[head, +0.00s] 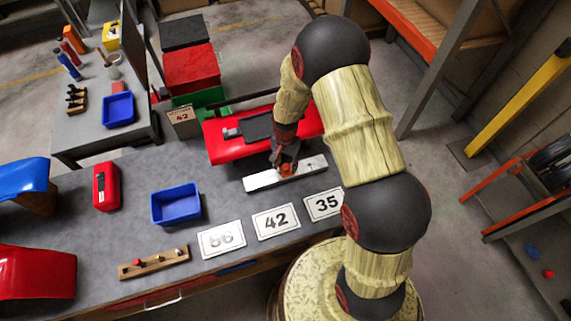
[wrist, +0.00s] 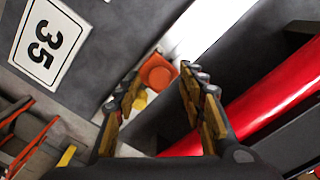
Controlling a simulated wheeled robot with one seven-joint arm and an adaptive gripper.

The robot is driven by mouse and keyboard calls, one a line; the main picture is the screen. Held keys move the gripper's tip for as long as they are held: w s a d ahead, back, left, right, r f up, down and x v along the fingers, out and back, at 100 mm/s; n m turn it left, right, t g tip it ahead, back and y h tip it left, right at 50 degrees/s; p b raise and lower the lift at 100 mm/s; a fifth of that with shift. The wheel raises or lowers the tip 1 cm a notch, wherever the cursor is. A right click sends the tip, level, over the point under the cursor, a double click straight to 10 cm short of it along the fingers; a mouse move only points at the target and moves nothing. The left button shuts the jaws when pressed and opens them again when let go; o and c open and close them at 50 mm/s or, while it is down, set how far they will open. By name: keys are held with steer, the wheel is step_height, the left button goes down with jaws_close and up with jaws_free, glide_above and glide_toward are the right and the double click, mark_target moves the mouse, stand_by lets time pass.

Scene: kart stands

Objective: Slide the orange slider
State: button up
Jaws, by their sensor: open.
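The orange slider (head: 286,170) sits on a white rail (head: 260,182) on the grey table, in front of the red kart part. In the wrist view the orange slider (wrist: 157,72) shows as a round orange knob on an orange base, with the white rail (wrist: 205,22) running past it. My gripper (wrist: 163,77) is open, with one finger on each side of the slider in that view. Whether a finger touches it I cannot tell. In the head view my gripper (head: 285,160) is right over the slider and partly hides it.
Number cards 56 (head: 221,240), 42 (head: 276,222) and 35 (head: 323,204) lie in front of the rail. A blue bin (head: 176,205), a red box (head: 106,187) and a wooden peg board (head: 153,262) are to the left. The red kart part (head: 226,145) stands close behind.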

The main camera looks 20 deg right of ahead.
jaws_close()
stand_by(0.5)
stand_by(0.4)
